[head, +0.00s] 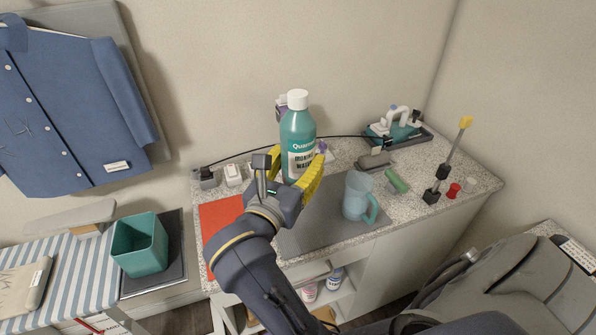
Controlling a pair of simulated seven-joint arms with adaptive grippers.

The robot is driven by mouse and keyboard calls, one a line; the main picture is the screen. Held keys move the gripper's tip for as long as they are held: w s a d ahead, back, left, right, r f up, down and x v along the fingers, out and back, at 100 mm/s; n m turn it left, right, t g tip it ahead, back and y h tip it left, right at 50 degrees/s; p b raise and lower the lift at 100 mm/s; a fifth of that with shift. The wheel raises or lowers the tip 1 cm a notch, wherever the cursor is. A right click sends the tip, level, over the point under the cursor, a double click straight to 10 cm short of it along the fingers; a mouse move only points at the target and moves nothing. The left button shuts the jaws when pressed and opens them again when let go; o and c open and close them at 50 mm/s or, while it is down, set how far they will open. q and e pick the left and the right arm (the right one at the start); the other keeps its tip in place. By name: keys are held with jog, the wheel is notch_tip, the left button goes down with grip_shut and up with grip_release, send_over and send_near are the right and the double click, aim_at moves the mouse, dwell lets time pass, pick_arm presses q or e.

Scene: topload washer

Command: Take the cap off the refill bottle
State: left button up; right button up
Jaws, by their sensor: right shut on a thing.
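The refill bottle (297,142) is teal with a pale label and stands nearly upright above the speckled counter. Its white cap (297,99) is on the bottle's neck. My right gripper (292,170) is shut on the lower part of the bottle, with a yellow-padded finger along its right side and the other finger at its lower left. The gripper hides the bottle's base, so I cannot tell whether it touches the counter. My left gripper is not in view.
A light-blue mug (357,196) stands on the grey mat (325,235), right of the gripper. A red-orange mat (217,219) lies left. A teal bin (140,246) stands further left.

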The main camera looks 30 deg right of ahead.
jog(key=shift+r, duration=0.25)
jog(key=o, duration=0.7)
jog(key=c, duration=1)
jog(key=shift+w, duration=0.1)
